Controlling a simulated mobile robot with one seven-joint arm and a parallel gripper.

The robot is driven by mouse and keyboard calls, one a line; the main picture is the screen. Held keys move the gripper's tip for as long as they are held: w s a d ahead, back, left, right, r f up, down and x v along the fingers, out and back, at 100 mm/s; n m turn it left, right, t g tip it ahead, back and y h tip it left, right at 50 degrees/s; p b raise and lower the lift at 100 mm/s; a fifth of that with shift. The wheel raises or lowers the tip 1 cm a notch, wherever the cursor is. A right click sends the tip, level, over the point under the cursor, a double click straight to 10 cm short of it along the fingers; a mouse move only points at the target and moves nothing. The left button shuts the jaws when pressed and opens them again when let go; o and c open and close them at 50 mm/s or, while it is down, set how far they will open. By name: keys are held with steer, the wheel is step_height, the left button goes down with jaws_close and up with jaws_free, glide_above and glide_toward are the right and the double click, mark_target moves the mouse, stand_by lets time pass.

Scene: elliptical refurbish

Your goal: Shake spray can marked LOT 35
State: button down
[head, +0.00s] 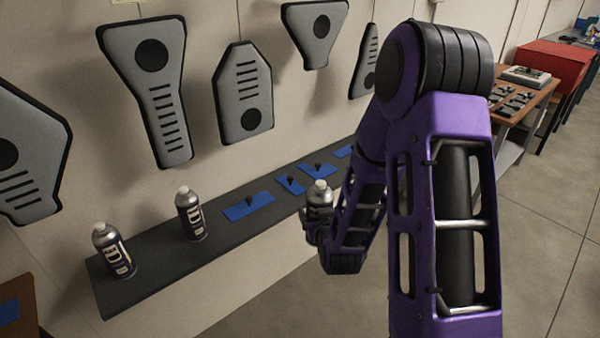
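A silver spray can with a white cap (320,198) is at my gripper (318,228), in front of the shelf's front edge. My gripper appears closed around its lower part, which is hidden. Two similar cans stand upright on the dark shelf: one near the left end (114,252) and one a little farther along (190,214). No LOT number is readable on any can, so I cannot tell which one is LOT 35.
The dark shelf (160,277) runs along the wall, with blue mats (249,207) holding small dark parts. Grey padded panels (150,95) hang above it. A wooden table (535,98) and a red cabinet (555,62) stand at the back right. The floor at right is clear.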

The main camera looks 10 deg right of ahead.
stand_by(0.3)
steer(key=shift+r, duration=3.65)
step_height(320, 180, down, 8)
steer(key=shift+w+r, duration=0.1)
steer(key=shift+r, duration=0.3)
steer(key=shift+f, duration=0.15)
